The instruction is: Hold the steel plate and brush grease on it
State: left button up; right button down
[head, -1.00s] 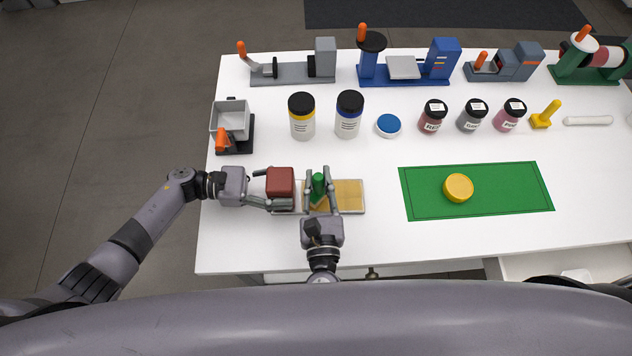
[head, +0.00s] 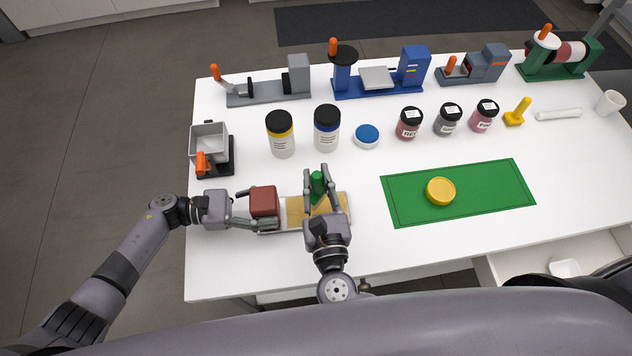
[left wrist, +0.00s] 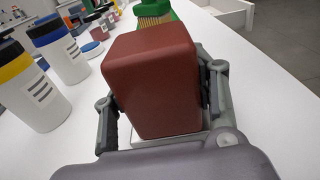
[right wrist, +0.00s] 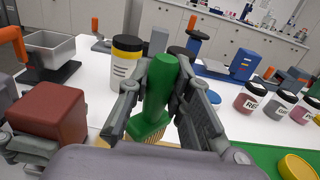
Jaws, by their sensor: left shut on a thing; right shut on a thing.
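The steel plate (head: 268,232) lies near the table's front left, with a tan surface (head: 296,212) over much of its top. A red-brown block (head: 263,201) sits at its left end. My left gripper (head: 258,208) is shut on this block, with a finger on each side in the left wrist view (left wrist: 160,100). My right gripper (head: 320,186) is shut on the green brush (head: 317,184), over the right part of the plate. The brush is upright in the right wrist view (right wrist: 158,85), bristles down. Whether the bristles touch the plate is hard to tell.
A yellow-banded jar (head: 281,134) and a blue-banded jar (head: 327,128) stand behind the plate. A blue-lidded dish (head: 367,136) and small pigment jars (head: 409,123) are further right. A green mat (head: 500,195) holds a yellow disc (head: 441,191). Bench machines line the back.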

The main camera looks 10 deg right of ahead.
pick_arm(q)
jog(key=shift+s+a+f, duration=0.1)
jog(key=shift+s+f, duration=0.1)
jog(key=shift+f, duration=0.2)
jog(key=o, duration=1.6)
jog(key=shift+w+r, duration=0.2)
jog(key=shift+r, duration=0.05)
jog(key=shift+c, duration=0.2)
jog(key=a, duration=0.8)
jog(key=a+r, duration=0.1)
jog(key=a, duration=0.3)
jog(key=shift+w+r, duration=0.1)
jog(key=shift+w, duration=0.2)
jog(key=shift+d, duration=0.1)
